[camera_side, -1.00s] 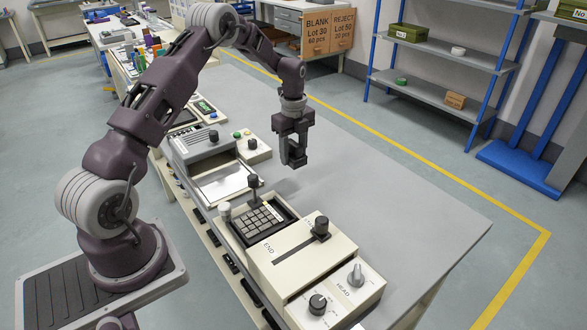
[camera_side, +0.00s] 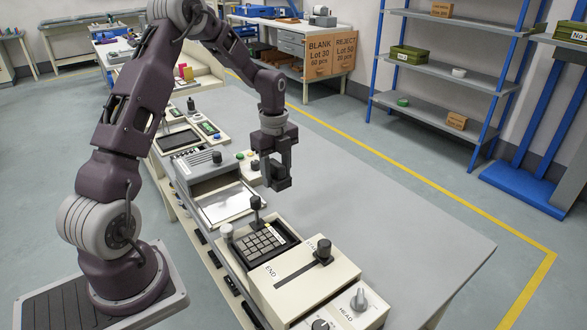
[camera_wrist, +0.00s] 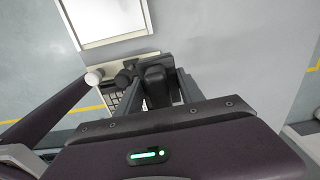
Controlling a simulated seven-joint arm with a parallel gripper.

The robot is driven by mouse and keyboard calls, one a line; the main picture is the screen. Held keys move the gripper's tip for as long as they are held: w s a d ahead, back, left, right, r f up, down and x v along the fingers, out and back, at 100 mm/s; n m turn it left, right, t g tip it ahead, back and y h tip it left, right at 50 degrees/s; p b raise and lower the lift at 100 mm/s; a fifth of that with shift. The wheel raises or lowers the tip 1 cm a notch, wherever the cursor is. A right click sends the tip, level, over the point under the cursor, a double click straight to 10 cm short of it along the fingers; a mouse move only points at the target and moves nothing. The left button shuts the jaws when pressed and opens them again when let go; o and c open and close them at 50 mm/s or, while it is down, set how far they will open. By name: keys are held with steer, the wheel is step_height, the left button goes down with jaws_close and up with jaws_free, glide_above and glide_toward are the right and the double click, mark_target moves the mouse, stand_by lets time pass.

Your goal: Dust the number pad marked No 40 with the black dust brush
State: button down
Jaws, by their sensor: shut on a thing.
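My gripper (camera_side: 279,182) hangs above the bench, behind and slightly right of the number pad, apart from it. It is shut on a black block-like thing, which I take to be the black dust brush; it shows between the fingers in the wrist view (camera_wrist: 155,80). Its bristles cannot be made out. A dark number pad (camera_side: 258,243) with grey keys sits in a dark recess of the cream printing machine (camera_side: 305,278). Its marking is too small to read. In the wrist view the pad is mostly hidden behind the gripper.
A black-knobbed post (camera_side: 256,203) and a pale knob (camera_side: 226,231) stand at the pad's edge. A black slider knob (camera_side: 323,250) rises to the right. A white plate (camera_side: 226,203) lies before a grey unit. The grey bench top (camera_side: 400,230) is clear.

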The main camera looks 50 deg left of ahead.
steer(key=s+d+r, duration=0.1)
steer(key=s+d, duration=0.2)
steer(key=s, duration=0.4)
steer(key=s+d+r, duration=0.1)
steer(key=s+d, duration=0.3)
steer(key=s, duration=0.4)
steer(key=shift+a+f, duration=0.15)
steer(key=shift+f, duration=2.25)
